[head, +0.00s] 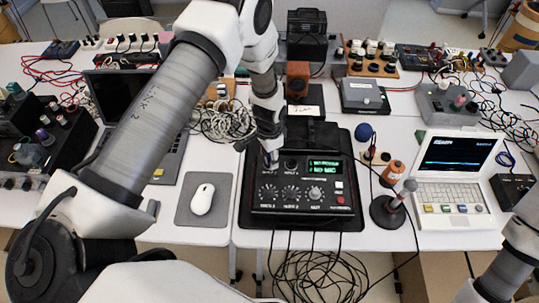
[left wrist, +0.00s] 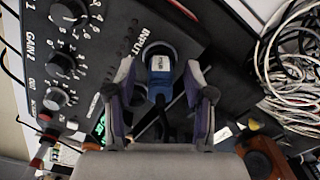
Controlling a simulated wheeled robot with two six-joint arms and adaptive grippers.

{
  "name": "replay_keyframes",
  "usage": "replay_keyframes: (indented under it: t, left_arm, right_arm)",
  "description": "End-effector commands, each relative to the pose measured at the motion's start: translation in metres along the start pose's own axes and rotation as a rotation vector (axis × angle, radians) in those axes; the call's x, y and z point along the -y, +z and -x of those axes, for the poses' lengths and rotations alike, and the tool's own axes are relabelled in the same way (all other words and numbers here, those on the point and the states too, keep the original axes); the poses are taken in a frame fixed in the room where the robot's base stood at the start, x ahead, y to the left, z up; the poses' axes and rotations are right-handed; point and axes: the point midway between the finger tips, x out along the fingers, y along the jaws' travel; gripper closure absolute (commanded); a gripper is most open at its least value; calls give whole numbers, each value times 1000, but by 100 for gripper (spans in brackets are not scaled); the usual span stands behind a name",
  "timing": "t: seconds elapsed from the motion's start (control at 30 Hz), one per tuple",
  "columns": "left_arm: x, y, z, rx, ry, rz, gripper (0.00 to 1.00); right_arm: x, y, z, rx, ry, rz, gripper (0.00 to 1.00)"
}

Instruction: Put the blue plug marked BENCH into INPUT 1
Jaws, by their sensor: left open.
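The blue plug (left wrist: 161,78) stands between the two fingers of my left gripper (left wrist: 159,88) in the left wrist view, with a white label on its end that is too small to read. The fingers are open, one on each side and apart from it. The plug's front is at a round socket on the black mixer box, beside an INPUT label; I cannot read the number surely. In the head view my left gripper (head: 266,148) is over the upper left of the mixer (head: 318,204) and hides the plug. My right gripper is out of the picture.
A microphone on a round stand (head: 390,211) and a white laptop (head: 455,180) are right of the mixer. A mouse (head: 203,199) on a grey pad lies to its left. Loose cables (head: 222,122) lie behind, and more hang below the table's front edge.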

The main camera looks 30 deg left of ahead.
Motion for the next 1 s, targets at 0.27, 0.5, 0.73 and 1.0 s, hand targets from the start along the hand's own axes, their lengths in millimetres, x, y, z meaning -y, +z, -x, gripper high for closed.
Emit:
replay_keyframes:
  t: [0.27,0.5,0.73,1.0]
  left_arm:
    - [1,-2,41,-4,-3,0,47]
    - [1,-1,100,-3,-2,0,47]
    - [0,0,120,0,0,0,47]
    - [0,0,120,1,0,0,47]
  right_arm:
    - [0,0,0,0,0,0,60]
    - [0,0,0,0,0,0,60]
    - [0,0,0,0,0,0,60]
    - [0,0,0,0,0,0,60]
